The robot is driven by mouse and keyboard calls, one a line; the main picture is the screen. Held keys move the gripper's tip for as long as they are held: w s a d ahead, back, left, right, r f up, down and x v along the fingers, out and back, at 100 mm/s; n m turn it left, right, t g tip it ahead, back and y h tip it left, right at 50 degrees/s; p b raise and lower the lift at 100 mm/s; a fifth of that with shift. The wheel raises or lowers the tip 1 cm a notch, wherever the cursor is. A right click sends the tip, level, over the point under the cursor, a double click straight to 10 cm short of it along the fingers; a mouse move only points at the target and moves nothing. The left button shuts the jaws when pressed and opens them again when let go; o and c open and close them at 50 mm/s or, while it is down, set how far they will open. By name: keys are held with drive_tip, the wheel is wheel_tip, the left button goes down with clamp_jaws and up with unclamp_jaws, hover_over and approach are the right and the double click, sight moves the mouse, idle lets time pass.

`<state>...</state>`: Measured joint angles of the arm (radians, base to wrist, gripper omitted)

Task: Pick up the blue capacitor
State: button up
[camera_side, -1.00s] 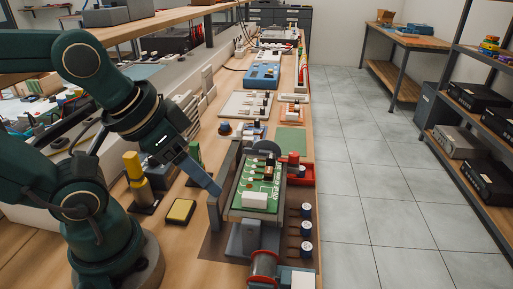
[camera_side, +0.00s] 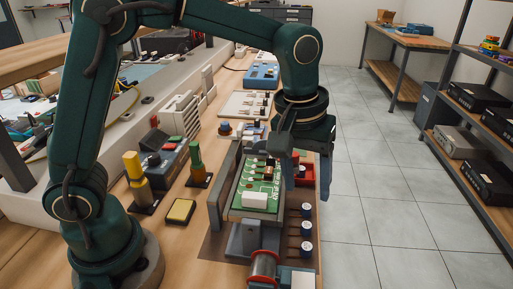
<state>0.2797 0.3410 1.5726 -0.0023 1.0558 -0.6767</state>
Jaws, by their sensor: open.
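Several similar small capacitors with dark blue sides and pale tops stand along the right edge of the workbench. The rear capacitor (camera_side: 306,210), the middle one (camera_side: 306,228) and the front one (camera_side: 305,249) are clear to see, each with leads pointing left. My gripper (camera_side: 307,188) points down with its jaws open, behind and above the rear capacitor. One finger is to the left and one to the right, with no held object visible. The gripper partly hides the red tray (camera_side: 308,174) behind it; a small pale-topped item shows between the fingers.
A green circuit board (camera_side: 243,189) sits in a holder left of the capacitors. A solder spool (camera_side: 263,267) stands in front. The bench's right edge is close to the capacitors.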

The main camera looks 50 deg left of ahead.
drive_tip(key=m+g, duration=0.1)
drive_tip(key=g, duration=0.1)
hover_over(307, 246)
wheel_tip(307, 246, down, 6)
drive_tip(key=shift+w+a+f, duration=0.15)
drive_tip(key=shift+f, duration=0.1)
drive_tip(key=shift+f+y, duration=0.3)
drive_tip(key=shift+f, duration=2.45)
drive_tip(key=shift+c, duration=0.4)
clamp_jaws()
